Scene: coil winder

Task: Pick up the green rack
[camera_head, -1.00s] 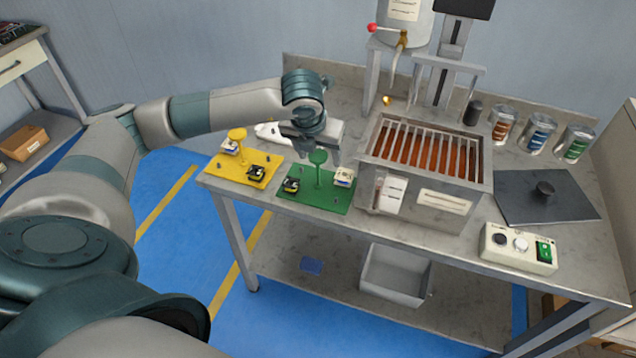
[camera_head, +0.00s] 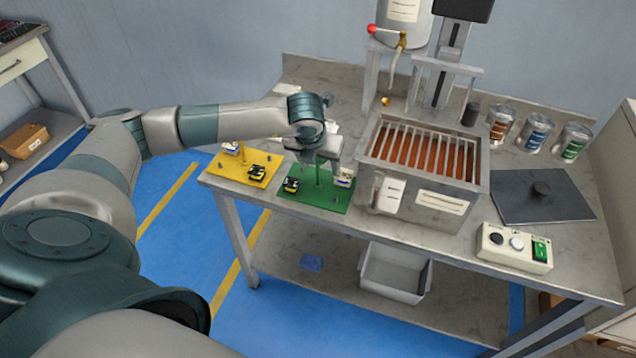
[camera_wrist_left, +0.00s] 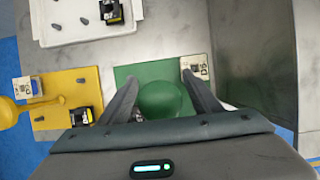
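The green rack (camera_head: 318,197) is a flat green plate with an upright post, near the table's front edge. It carries a black-and-yellow part (camera_head: 291,185) and a white-labelled part (camera_head: 345,177). My left gripper (camera_head: 320,165) is over its post, hiding the post's top. In the left wrist view the open fingers (camera_wrist_left: 163,95) stand on either side of the green round knob (camera_wrist_left: 165,99), with the green plate (camera_wrist_left: 140,70) below. I cannot tell whether the fingers touch the knob. My right gripper is not in view.
A yellow rack (camera_head: 243,170) stands close on the left. A white rack (camera_wrist_left: 75,25) lies behind, mostly hidden by my arm in the head view. The metal tank (camera_head: 410,208) with a grille stands close on the right. A control box (camera_head: 515,247) is further right.

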